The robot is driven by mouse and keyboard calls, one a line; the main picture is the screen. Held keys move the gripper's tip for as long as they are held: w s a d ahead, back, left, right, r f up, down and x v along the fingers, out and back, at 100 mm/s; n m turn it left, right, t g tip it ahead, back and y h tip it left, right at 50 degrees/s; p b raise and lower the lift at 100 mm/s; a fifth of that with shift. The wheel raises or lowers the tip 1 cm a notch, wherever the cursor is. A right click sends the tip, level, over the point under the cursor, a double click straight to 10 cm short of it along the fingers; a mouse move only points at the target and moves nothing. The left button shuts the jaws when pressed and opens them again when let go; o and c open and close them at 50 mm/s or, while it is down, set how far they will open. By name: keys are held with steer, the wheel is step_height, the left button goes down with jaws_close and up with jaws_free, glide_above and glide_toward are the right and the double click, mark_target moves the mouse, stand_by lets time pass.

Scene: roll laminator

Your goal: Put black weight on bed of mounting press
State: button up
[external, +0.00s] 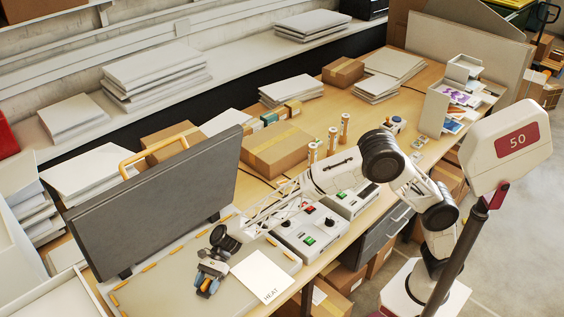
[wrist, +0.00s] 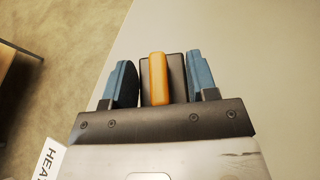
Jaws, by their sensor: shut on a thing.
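My gripper (external: 206,284) is over the pale bed (external: 160,278) of the mounting press, pointing down. In the wrist view my gripper (wrist: 162,85) has its two blue fingers on either side of the black weight (wrist: 178,72), a dark block with an orange bar on it. In the external view the weight is mostly hidden by the fingers. I cannot tell whether it touches the bed. The press's dark grey upper plate (external: 150,205) stands raised behind the bed, with an orange handle (external: 152,150) on top.
A white card marked HEAT (external: 263,276) lies at the bed's front right. White control boxes (external: 310,232) with buttons stand right of the bed. Cardboard boxes (external: 275,150) and paper stacks (external: 290,90) are behind. The bed around my gripper looks clear. Floor (wrist: 60,45) shows beyond the edge.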

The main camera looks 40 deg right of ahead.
mark_target(197, 292)
steer(key=shift+w+a, duration=0.55)
steer(key=shift+a, duration=0.2)
steer(key=shift+w+a, duration=0.5)
steer(key=shift+a, duration=0.25)
steer(key=shift+f, duration=0.15)
steer(key=shift+f, duration=1.65)
steer(key=shift+f, duration=0.15)
steer(key=o, duration=1.3)
steer(key=shift+c, duration=0.2)
steer(key=v, duration=1.2)
